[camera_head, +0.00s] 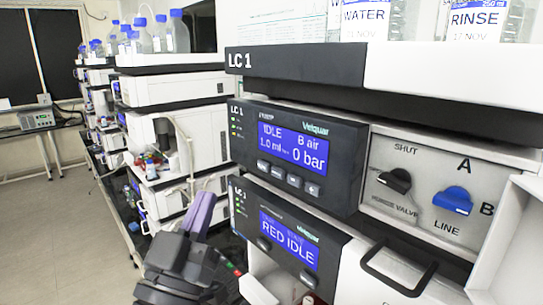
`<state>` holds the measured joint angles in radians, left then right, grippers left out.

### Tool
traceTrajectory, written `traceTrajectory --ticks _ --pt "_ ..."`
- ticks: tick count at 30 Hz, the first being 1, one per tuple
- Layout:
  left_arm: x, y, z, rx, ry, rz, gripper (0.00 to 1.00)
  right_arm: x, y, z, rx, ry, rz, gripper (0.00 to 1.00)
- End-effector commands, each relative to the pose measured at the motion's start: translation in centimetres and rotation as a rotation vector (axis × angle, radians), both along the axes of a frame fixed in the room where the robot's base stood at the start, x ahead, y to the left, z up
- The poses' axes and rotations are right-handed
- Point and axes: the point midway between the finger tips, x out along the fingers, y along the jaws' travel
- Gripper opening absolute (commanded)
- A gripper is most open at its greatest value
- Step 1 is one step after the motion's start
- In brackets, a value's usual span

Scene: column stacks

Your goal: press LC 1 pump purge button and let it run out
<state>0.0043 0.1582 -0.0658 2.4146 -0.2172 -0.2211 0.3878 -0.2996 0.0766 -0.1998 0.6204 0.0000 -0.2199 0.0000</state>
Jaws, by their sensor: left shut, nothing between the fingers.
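The LC 1 pump module (240,150) has a dark front panel. Its blue display (292,147) reads IDLE, B air, 1.0 ml and 0 bar. A row of several small grey buttons (286,177) lies under that display; their labels are too small to read. My left gripper (202,208) is in front of the stack at lower centre-left. Its purple fingers are shut and empty, pointing up, to the left of the lower module and below the pump buttons. It appears apart from the buttons. My right gripper is out of view.
Below the pump is a module (243,200) whose display reads RED IDLE, with a black handle (398,270) to its right. Right of the pump are a black valve knob (395,180) and a blue knob (453,200). WATER (366,18) and RINSE (474,18) bottles stand on top.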

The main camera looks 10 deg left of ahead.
Motion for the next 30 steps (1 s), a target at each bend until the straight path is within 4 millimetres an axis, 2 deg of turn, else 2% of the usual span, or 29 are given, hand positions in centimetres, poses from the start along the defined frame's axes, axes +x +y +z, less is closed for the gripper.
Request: traceTrajectory --ticks 12,30 --pt "0.2 -0.2 0.0 -0.003 -0.004 0.0 0.0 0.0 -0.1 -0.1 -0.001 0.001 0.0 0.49" --pt "6.3 -4.9 0.0 -0.002 -0.003 0.0 0.0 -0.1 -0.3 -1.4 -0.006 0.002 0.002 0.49"
